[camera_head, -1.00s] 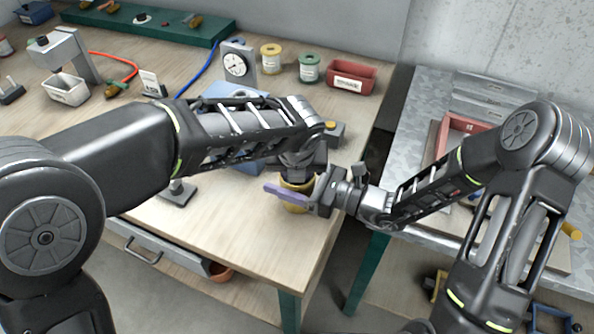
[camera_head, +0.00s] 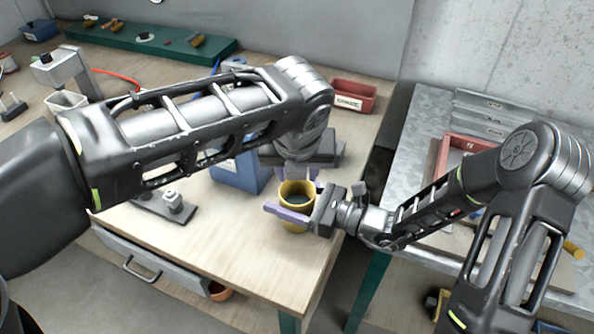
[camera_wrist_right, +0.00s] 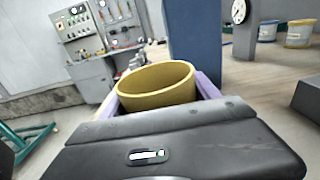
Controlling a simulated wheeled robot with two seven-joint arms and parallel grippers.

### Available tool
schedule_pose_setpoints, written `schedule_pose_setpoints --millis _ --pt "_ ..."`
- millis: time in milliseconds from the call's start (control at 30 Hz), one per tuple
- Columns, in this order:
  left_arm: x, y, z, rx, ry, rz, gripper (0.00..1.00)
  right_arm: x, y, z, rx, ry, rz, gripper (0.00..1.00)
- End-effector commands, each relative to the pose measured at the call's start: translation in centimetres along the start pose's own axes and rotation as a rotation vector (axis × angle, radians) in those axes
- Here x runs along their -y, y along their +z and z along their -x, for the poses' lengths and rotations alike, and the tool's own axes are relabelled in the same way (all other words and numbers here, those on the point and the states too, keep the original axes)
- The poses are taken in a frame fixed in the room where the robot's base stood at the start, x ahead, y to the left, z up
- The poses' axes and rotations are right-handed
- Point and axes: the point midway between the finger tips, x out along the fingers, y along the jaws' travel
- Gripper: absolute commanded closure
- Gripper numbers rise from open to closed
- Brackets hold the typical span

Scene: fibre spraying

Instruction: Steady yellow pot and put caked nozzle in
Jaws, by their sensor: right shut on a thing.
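The yellow pot (camera_head: 296,193) stands upright near the front right corner of the wooden bench. My right gripper (camera_head: 292,215) is shut around it, with lavender fingers on its sides. The pot's rim also shows between the fingers in the right wrist view (camera_wrist_right: 157,84). The inside of the pot looks dark in the head view. My left gripper (camera_head: 300,172) is just behind and above the pot, pointing down. Its fingers are mostly hidden, so I cannot tell their opening. I cannot make out the caked nozzle in either view.
A blue container (camera_head: 238,172) stands close behind and left of the pot. A dark stand (camera_head: 168,206) is on the bench to the left. A red bin (camera_head: 353,95) is at the back right. The bench front between stand and pot is clear.

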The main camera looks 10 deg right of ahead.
Motion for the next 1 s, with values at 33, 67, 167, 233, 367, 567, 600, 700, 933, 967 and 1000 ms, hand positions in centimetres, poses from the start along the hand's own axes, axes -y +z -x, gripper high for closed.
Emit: schedule_pose_setpoints --millis 33,67,167,233,367,567,600,700,933,967,1000 --pt "0.01 0.0 -0.01 0.0 0.0 0.0 0.6 0.08 -0.01 0.02 -0.001 -0.002 0.002 0.87" --pt "0.02 0.0 -0.01 0.0 0.0 0.0 0.6 0.08 -0.01 0.02 -0.001 -0.002 0.002 0.87" --pt "0.02 0.0 -0.01 0.0 0.0 0.0 0.6 0.09 -0.01 0.03 -0.001 -0.002 0.002 0.87" --pt "0.02 0.0 -0.02 0.0 0.0 0.0 0.6 0.09 -0.01 0.03 -0.001 -0.002 0.002 0.87" --pt "0.02 0.0 -0.03 0.0 0.0 0.0 0.6 0.1 -0.02 0.03 -0.001 -0.002 0.002 0.87" --pt "0.02 0.0 -0.03 0.0 0.0 0.0 0.6 0.07 -0.01 0.02 -0.001 -0.002 0.001 0.14" --pt "0.02 0.0 -0.03 0.0 0.0 0.0 0.6 0.07 -0.01 0.02 -0.001 -0.002 0.001 0.1" --pt "0.02 0.0 -0.03 0.0 0.0 0.0 0.6 0.06 -0.01 0.02 -0.001 -0.001 0.001 0.05" --pt "0.02 0.0 -0.03 0.0 0.0 0.0 0.6 0.05 -0.01 0.06 -0.001 -0.001 0.001 0.05" --pt "0.02 0.0 -0.03 0.0 0.0 0.0 0.6 0.06 -0.01 0.12 -0.001 -0.001 0.001 0.05" --pt "0.02 0.0 -0.03 0.0 0.0 0.0 0.6 0.07 -0.01 0.25 -0.001 -0.002 0.001 0.05"
